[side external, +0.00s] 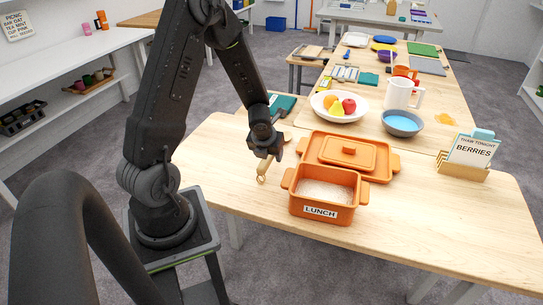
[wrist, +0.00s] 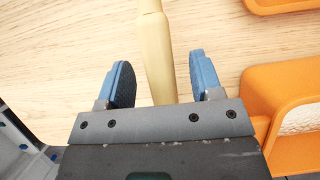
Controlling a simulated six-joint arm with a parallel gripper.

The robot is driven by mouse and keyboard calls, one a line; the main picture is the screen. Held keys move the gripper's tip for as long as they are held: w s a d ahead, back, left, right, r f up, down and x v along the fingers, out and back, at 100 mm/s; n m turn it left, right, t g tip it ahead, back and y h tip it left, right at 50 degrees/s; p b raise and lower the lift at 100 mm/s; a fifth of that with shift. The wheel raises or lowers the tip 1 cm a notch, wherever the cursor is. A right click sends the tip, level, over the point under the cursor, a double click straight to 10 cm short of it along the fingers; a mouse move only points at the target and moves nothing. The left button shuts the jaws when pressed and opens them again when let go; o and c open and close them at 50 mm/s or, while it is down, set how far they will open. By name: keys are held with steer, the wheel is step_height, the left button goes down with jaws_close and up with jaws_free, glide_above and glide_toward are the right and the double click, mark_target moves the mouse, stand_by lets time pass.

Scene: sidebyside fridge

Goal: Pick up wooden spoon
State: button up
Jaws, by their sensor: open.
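A pale wooden spoon (side external: 263,170) lies on the wooden table (side external: 220,160), to the left of the orange pot. In the side view its handle end points toward the front edge and my gripper (side external: 264,150) hides part of it. In the wrist view the spoon's shaft (wrist: 158,50) runs between the two blue-padded fingers of my gripper (wrist: 160,82). The fingers are open and do not touch the spoon.
The orange pot (side external: 318,212) labelled LUNCH stands close to the right of my gripper; its rim shows in the wrist view (wrist: 275,90). An orange lid (side external: 347,150) lies behind it. A fruit bowl (side external: 325,115) stands farther back. The table's front left is clear.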

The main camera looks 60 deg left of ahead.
steer(key=shift+x, duration=0.8)
steer(key=c, duration=1.1)
steer(key=shift+o, duration=0.2)
steer(key=shift+r, duration=0.15)
